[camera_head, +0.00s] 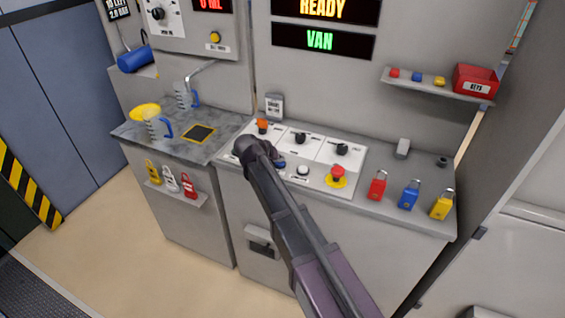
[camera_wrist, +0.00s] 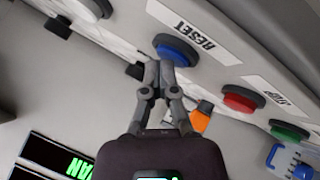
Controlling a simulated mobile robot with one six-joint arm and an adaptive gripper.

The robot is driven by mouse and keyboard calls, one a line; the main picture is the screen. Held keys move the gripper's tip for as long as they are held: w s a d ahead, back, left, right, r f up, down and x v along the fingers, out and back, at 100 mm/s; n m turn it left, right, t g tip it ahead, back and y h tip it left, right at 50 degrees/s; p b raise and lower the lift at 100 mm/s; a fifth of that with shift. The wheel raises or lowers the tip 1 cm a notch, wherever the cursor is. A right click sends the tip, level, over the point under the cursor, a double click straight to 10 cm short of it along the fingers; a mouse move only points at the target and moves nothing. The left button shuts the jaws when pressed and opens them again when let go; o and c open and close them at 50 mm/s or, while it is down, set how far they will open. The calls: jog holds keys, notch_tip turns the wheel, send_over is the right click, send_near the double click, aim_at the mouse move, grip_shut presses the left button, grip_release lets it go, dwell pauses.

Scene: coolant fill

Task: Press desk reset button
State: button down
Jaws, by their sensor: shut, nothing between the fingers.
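The blue reset button (camera_wrist: 177,49) sits in a dark round collar beside a RESET label (camera_wrist: 190,32) that reads upside down in the wrist view. My gripper (camera_wrist: 159,72) is shut and empty, its fingertips overlapping the near edge of the button's collar. I cannot tell whether they touch it. In the head view my gripper (camera_head: 246,148) is over the left part of the desk's control panel. A small blue part, seemingly the button (camera_head: 280,163), shows just right of it; the rest of that panel area is hidden behind my arm.
A red stop button (camera_wrist: 240,99) and a green button (camera_wrist: 289,130) lie in line with reset. A white button (camera_head: 303,170) and a red emergency stop (camera_head: 337,174) stand to the right. An orange switch (camera_head: 262,125) is behind my gripper. Padlocks (camera_head: 410,195) line the right.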

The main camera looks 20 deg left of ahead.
jog(key=shift+r+p, duration=0.8)
jog(key=shift+r, duration=0.1)
notch_tip(320, 180, up, 5)
jog(key=p, duration=0.5)
dwell(1.0)
